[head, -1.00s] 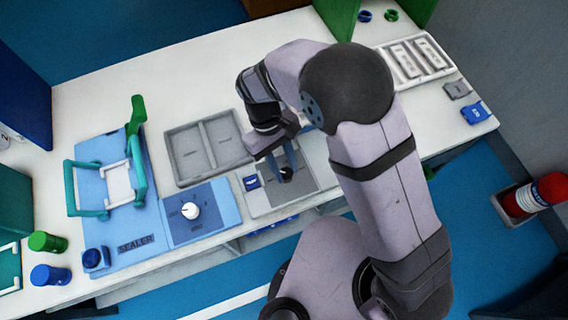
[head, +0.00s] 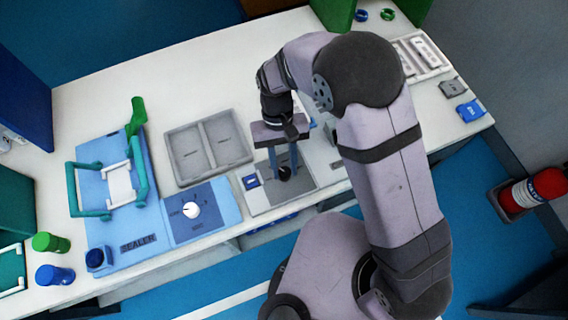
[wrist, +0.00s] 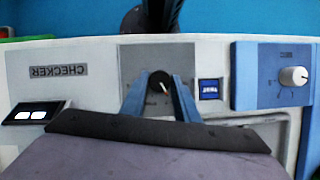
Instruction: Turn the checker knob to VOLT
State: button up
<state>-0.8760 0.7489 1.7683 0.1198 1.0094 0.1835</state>
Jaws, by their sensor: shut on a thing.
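The black checker knob (head: 285,173) stands on a grey panel (head: 263,199) at the front of the bench. In the wrist view the knob (wrist: 159,83) shows a red and white pointer mark slanting toward the lower right. My gripper (head: 285,167) comes down from above with its blue fingers on either side of the knob, shut on it. The fingers also frame the knob in the wrist view (wrist: 160,92). The CHECKER label (wrist: 58,70) appears upside down there. Position words around the knob are too small to read.
A blue button (head: 250,182) sits just left of the knob. A blue panel with a white knob (head: 191,210) lies further left, beside the sealer (head: 133,243). A grey two-part tray (head: 207,147) stands behind. The bench's back left is clear.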

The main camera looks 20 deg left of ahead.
aim_at(282, 164)
jog(key=shift+w+a, duration=0.1)
jog(key=o, duration=1)
jog(key=shift+o, duration=0.2)
jog(key=shift+r, duration=0.1)
jog(key=b+v, duration=0.1)
jog(key=v, duration=0.6)
jog(key=shift+b, duration=0.4)
jog(key=shift+r, duration=0.15)
jog(key=w+d+r+m+t+y, duration=0.1)
jog(key=w+d+m, duration=0.1)
jog(key=d, duration=0.6)
jog(key=w+d+r+m+t+y, duration=0.1)
jog(key=w+d+r+m, duration=0.15)
jog(key=d, duration=0.65)
jog(key=s+d+f+m+t, duration=0.1)
jog(key=s+d, duration=0.1)
jog(key=d, duration=0.4)
jog(key=s+d+m, duration=0.1)
jog(key=s+d, duration=0.1)
jog(key=d, duration=0.4)
jog(key=shift+s+d+f+t+y, duration=0.3)
jog(key=shift+s+f+t, duration=0.05)
jog(key=shift+s+t, duration=0.05)
